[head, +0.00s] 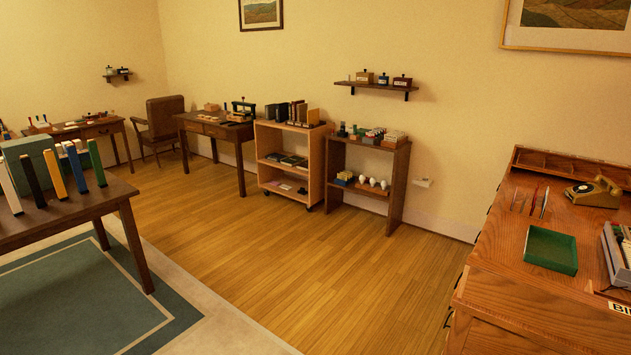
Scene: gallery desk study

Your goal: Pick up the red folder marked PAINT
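I cannot make out a red folder marked PAINT in the head view. Several upright binders or folders stand on the table at the left: a white one (9,188), a black one (33,181), a yellow one (55,174), a blue one (75,167) and a green one (97,163). A grey holder (613,253) with upright papers or folders is cut off at the right edge, and their markings are too small to read. Neither of my grippers is in view.
The right desk (510,262) bears a green tray (550,249) and a telephone (594,192). A wheeled shelf (317,166) and a dark shelf unit (398,186) stand along the wall. The wooden floor (300,260) between the left table (110,192) and desk is clear.

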